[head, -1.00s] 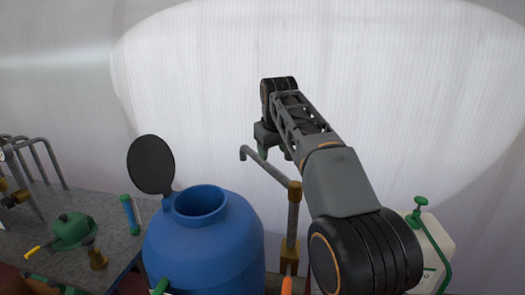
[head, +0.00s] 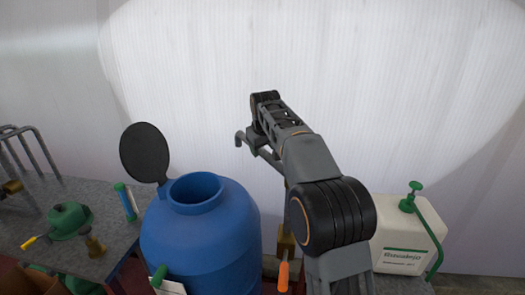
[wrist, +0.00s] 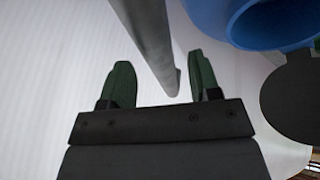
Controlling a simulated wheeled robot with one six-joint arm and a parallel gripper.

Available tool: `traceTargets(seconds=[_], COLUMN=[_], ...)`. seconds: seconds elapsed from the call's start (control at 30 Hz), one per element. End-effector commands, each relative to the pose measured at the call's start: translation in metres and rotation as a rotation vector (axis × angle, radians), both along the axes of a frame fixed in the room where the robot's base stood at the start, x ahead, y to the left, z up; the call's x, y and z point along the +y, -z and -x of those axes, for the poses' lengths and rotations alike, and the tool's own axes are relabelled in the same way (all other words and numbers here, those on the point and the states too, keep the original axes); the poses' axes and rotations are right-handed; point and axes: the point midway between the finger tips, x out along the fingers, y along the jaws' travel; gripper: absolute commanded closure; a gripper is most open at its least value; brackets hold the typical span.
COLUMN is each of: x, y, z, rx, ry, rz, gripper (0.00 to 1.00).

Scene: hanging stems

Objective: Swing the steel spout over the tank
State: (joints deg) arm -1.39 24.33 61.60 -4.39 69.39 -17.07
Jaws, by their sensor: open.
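The steel spout (head: 241,138) is a grey pipe with a bent-down tip, to the right of and behind the mouth of the blue tank (head: 205,235). My arm hides most of the pipe. Its brass base (head: 285,241) shows beside the tank. The tank's mouth is open. In the wrist view the pipe (wrist: 150,40) runs down the picture between the green fingers of my gripper (wrist: 160,80), which is open. The fingers do not press on the pipe; its depth between them is unclear. The tank's rim (wrist: 240,25) shows at upper right.
A round black lid (head: 146,152) stands up behind the tank's mouth. An orange handle (head: 283,276) is below the brass base. A white canister (head: 410,240) with a green pump is at right. A bench (head: 60,190) with green tools is at left.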

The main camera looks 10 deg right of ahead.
Motion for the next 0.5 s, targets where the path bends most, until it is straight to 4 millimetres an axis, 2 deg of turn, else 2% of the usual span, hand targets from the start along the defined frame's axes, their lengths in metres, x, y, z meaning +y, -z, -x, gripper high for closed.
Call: traceTargets(seconds=[0.2, 0.5], x=[-0.002, -0.002], y=[0.015, 0.019], z=[-0.007, -0.008], rx=[0.002, 0.0], ry=[0.001, 0.001], rz=[0.0, 0.0], gripper=[0.43, 0.43])
